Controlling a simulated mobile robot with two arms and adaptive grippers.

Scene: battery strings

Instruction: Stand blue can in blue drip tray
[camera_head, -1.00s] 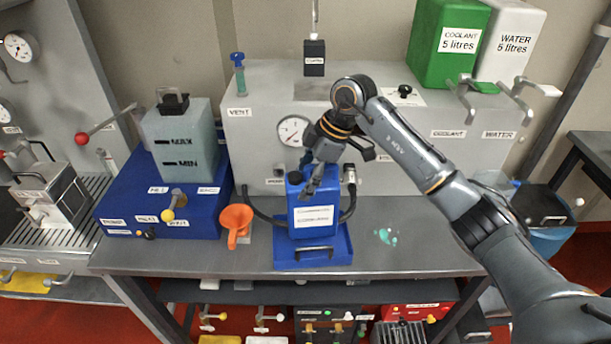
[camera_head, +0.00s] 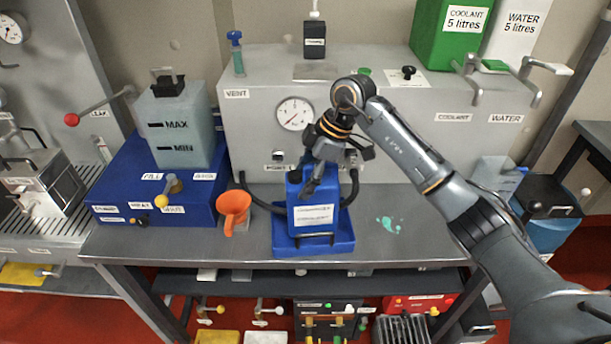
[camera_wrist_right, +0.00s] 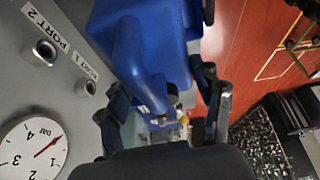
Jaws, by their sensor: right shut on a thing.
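The blue can (camera_head: 312,216) is upright, with a white label on its front. My right gripper (camera_head: 311,180) is shut on it at the top, from above. In the right wrist view the can's blue handle (camera_wrist_right: 140,72) runs between the gripper's dark fingers (camera_wrist_right: 165,105). The blue drip tray (camera_head: 338,247) lies on the grey bench with a black handle at its front. The can is over the tray, within its outline. The can's underside is hidden, so I cannot tell whether it rests on the tray floor. My left gripper is not in view.
Black hoses (camera_head: 355,186) flank the can. A grey tank with a gauge (camera_head: 294,114) stands close behind. A blue unit (camera_head: 130,188) is at left. The bench right of the tray is clear except a green spill (camera_head: 389,225).

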